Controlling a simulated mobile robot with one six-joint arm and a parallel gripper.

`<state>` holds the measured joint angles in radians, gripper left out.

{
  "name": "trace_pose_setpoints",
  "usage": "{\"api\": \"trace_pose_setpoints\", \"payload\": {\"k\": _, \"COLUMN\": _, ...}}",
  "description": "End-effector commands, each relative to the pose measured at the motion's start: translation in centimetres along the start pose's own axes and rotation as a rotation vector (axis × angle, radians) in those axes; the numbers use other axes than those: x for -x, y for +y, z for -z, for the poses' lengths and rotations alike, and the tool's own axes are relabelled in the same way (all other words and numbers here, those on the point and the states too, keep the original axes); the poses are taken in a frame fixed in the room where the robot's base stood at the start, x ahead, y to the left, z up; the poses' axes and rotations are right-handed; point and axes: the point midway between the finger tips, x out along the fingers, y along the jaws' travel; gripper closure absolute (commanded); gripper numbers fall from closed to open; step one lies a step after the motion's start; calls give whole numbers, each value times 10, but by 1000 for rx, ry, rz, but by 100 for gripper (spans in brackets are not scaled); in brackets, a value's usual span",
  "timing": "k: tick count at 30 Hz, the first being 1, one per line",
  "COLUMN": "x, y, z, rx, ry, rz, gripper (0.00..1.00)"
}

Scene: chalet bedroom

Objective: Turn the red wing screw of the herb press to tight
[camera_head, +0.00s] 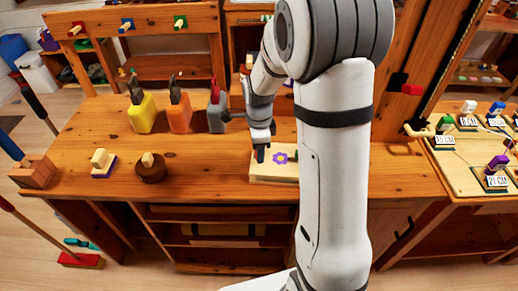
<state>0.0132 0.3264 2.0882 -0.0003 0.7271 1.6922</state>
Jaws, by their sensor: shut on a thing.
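The herb press (285,176), a pale wooden board with a purple flower on its top, lies on the workbench just left of my upright arm. My gripper (261,154) points down over the left part of the press, with its dark fingertips at the board. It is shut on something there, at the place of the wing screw. The red wing screw itself does not show, hidden by the fingers, so its turn angle cannot be seen. My arm covers the right end of the press.
Yellow (143,113), orange (180,113) and grey (216,115) holders stand behind and left of the press. A dark round block (151,170) and a purple-based block (103,164) stand farther left. The bench front is clear. A side table (462,178) with labelled pieces stands right.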

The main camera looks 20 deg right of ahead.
Motion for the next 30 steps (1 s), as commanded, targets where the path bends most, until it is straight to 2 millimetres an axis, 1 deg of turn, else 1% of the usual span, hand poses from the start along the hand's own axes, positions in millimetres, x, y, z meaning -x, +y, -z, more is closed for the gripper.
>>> {"api": "trace_pose_setpoints", "payload": {"k": 6, "x": 0, "y": 0, "z": 0, "rx": -130, "ry": -1, "rz": 0, "gripper": 77}}
{"api": "trace_pose_setpoints", "payload": {"k": 12, "x": 0, "y": 0, "z": 0, "rx": -201, "ry": -1, "rz": 0, "gripper": 77}}
{"api": "trace_pose_setpoints", "payload": {"k": 29, "x": 0, "y": 0, "z": 0, "rx": -234, "ry": -1, "rz": 0, "gripper": 77}}
{"api": "trace_pose_setpoints", "payload": {"k": 30, "x": 0, "y": 0, "z": 0, "rx": -234, "ry": -1, "rz": 0, "gripper": 54}}
